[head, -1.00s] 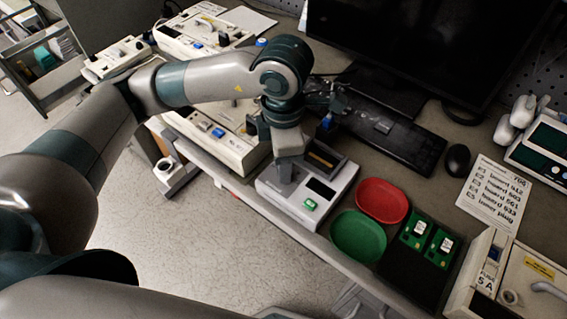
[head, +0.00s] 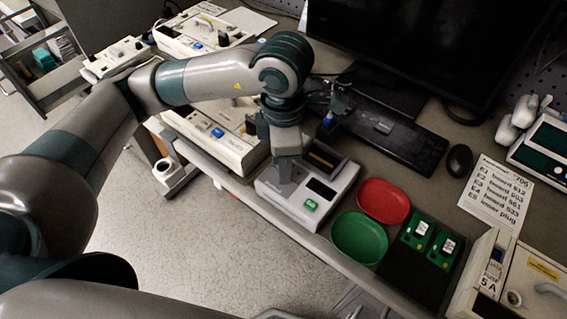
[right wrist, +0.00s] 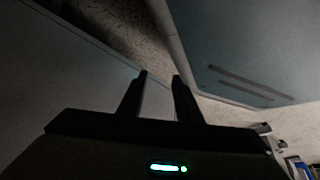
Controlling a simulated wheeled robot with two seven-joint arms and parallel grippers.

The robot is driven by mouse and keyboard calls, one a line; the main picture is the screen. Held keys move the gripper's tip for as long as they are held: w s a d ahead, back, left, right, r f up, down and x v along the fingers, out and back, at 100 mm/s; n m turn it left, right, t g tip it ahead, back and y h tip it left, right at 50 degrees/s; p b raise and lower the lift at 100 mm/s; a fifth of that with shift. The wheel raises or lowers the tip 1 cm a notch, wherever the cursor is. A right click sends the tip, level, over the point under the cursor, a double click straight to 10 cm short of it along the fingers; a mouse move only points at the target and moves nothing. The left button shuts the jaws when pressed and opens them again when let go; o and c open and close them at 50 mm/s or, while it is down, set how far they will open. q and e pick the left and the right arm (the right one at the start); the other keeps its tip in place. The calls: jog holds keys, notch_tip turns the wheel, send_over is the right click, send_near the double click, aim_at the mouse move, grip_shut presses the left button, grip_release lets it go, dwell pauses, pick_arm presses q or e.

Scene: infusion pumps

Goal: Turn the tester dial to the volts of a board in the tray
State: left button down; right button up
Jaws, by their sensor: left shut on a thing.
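The tester (head: 282,206) is a pale box near the bench's front edge, with a dark display (head: 321,187), a green button (head: 310,205) and a slotted dark block at its back. My left gripper (head: 286,178) points down onto the tester's left part and is shut; the dial is hidden under it, so its setting cannot be read. Two green boards (head: 417,229) with white labels lie at the back of the black tray (head: 412,272); the labels are too small to read. My right gripper (right wrist: 160,85) shows in the right wrist view, fingers apart and empty.
A red dish (head: 383,201) and a green dish (head: 360,238) stand between tester and tray. A printed sheet (head: 497,197) listing boards lies behind the tray. A keyboard (head: 385,128), mouse (head: 459,160) and monitor are at the back. A pale pump (head: 222,138) stands left of the tester.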

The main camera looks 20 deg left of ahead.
jog(key=shift+w+a+r, duration=0.15)
jog(key=shift+w+a, duration=0.1)
jog(key=shift+w, duration=0.3)
jog(key=shift+w, duration=0.1)
pick_arm(q)
jog(key=shift+b, duration=0.4)
jog(key=c, duration=1.7)
grip_release()
jog(key=shift+m, duration=0.3)
pick_arm(e)
jog(key=shift+w+a+r+t, duration=0.15)
jog(key=shift+w+a+t, duration=0.1)
jog(key=shift+w, duration=0.15)
jog(key=shift+w+a+r+t, duration=0.1)
jog(key=shift+w+r+t, duration=0.05)
jog(key=shift+w+t, duration=0.15)
